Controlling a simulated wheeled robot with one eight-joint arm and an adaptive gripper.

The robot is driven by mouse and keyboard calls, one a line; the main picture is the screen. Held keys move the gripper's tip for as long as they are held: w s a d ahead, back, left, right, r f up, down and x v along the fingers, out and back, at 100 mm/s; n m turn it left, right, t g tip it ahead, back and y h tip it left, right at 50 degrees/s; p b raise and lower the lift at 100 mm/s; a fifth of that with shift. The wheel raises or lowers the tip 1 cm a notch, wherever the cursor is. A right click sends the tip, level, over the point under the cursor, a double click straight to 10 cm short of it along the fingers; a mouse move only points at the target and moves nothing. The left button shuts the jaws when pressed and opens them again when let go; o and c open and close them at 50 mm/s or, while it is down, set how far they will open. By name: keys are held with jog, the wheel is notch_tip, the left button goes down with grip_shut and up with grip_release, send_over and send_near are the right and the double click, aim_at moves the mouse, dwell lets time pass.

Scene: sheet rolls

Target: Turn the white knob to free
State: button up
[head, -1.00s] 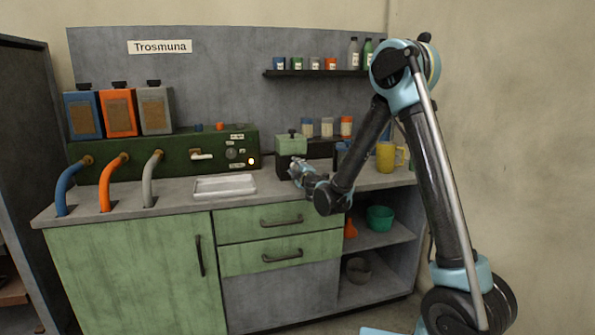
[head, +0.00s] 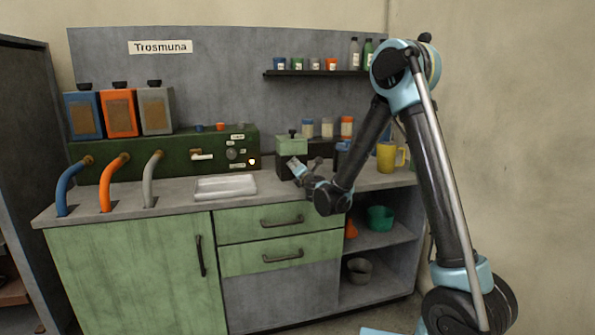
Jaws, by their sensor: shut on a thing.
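A white handle-shaped knob (head: 202,155) sits on the front of the long dark green panel box (head: 130,160), with its bar lying roughly level. My gripper (head: 291,164) is to the right of it and apart from it, in front of the black device with a green top (head: 292,145). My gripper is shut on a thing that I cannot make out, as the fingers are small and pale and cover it. A label by the white knob is too small to read.
A white tray (head: 226,187) lies on the counter below the panel. A dark round knob (head: 231,154) and a lit lamp (head: 252,162) are on the panel. Pipes (head: 150,180) rise at the left.

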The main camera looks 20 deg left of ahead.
jog(key=n, duration=0.3)
jog(key=shift+d+n, duration=0.1)
jog(key=shift+n, duration=2)
jog(key=o, duration=1.1)
jog(key=v, duration=1.2)
